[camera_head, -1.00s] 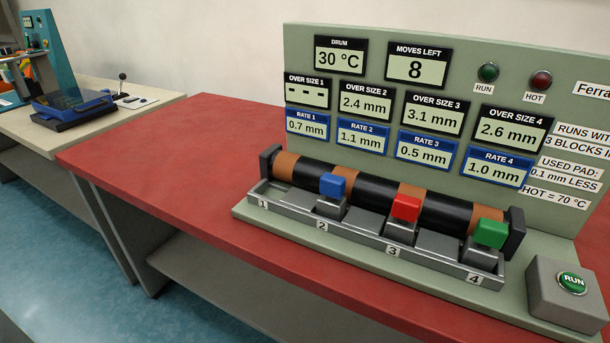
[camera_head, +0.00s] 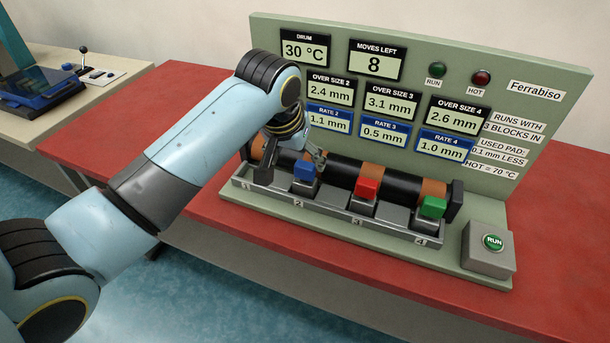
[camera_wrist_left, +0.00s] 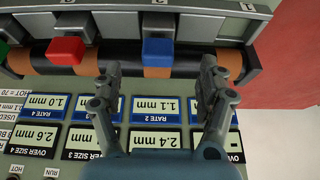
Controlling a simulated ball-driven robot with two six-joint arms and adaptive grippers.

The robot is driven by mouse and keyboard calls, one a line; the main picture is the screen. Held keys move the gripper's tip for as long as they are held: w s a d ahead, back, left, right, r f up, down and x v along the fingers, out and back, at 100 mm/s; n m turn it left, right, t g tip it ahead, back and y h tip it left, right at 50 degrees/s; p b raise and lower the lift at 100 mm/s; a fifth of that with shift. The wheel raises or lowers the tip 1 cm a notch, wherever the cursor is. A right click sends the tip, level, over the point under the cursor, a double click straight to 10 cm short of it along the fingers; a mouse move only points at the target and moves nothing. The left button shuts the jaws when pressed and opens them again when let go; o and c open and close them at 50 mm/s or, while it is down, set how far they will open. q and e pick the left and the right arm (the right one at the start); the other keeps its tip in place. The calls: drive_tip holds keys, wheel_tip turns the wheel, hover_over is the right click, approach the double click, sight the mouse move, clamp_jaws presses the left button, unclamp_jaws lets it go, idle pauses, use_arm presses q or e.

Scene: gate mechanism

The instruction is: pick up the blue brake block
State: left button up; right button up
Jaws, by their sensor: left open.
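The blue brake block (camera_head: 304,170) sits in slot 2 of the grey tray (camera_head: 330,221), against the black and brown drum (camera_head: 340,172). It also shows in the left wrist view (camera_wrist_left: 158,50), centred ahead of the jaws. My left gripper (camera_head: 291,172) is open and empty, close above and beside the blue block in the head view. In the left wrist view its two fingers (camera_wrist_left: 160,78) stand apart, one to each side of the blue block's line, with the block beyond their tips. My right gripper is not in view.
A red block (camera_head: 367,188) sits in slot 3 and a green block (camera_head: 433,207) in slot 4. The display panel (camera_head: 540,125) stands behind the drum. A RUN button box (camera_head: 488,250) is at the right. The red table (camera_head: 150,125) is clear at the left.

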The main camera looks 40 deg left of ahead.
sight(305, 177)
use_arm(q)
drive_tip(key=x, duration=1)
drive_tip(key=shift+d, duration=0.15)
drive_tip(key=c, duration=1.5)
